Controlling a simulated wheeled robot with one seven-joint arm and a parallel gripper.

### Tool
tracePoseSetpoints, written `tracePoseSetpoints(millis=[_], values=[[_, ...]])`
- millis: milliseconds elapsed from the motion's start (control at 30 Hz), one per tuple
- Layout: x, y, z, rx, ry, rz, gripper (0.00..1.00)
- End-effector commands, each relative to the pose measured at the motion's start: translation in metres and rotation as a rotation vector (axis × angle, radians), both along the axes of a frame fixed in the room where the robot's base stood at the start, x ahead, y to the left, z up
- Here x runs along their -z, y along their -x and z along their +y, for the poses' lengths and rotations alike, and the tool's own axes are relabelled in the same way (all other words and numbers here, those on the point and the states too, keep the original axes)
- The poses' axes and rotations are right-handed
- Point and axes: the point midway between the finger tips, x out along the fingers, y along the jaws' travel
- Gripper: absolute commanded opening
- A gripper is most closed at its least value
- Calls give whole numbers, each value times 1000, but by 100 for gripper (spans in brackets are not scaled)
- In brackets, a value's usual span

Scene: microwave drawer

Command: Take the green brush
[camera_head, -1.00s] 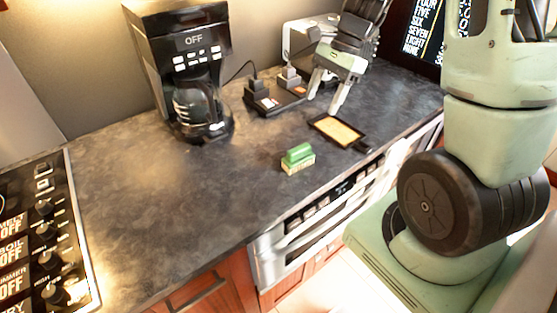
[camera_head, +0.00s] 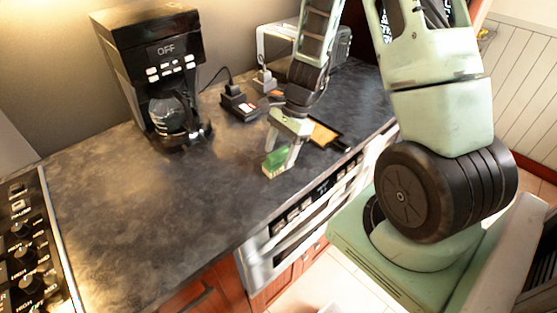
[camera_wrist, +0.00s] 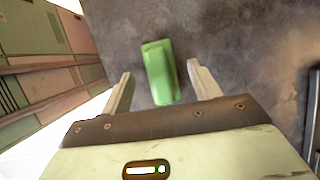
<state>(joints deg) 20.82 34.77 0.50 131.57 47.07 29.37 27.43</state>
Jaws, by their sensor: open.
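The green brush (camera_head: 276,161), a small green block with a pale base, sits on the dark countertop (camera_head: 200,190) near its front edge. My gripper (camera_head: 280,155) is directly over it in the head view, with its fingers pointing down. In the wrist view the brush (camera_wrist: 160,72) lies between and slightly beyond the two open fingertips (camera_wrist: 160,82), apart from both. I cannot tell how far above the brush the fingertips are. In the head view, the fingers partly hide the brush.
A framed yellow-brown pad (camera_head: 322,134) lies just right of my gripper. A black stamp-like set (camera_head: 240,103) is behind it. A coffee maker (camera_head: 158,75) stands at the back left and a stove (camera_head: 30,255) is far left. The counter's middle left is clear.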

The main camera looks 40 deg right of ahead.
Motion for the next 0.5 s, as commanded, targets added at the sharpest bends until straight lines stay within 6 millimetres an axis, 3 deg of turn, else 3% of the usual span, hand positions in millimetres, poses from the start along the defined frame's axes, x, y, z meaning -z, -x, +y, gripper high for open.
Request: tracePoseSetpoints(millis=[200,500], values=[[25,0,11,2,-1,2,62],[28,-1,12,1,0,0,59]])
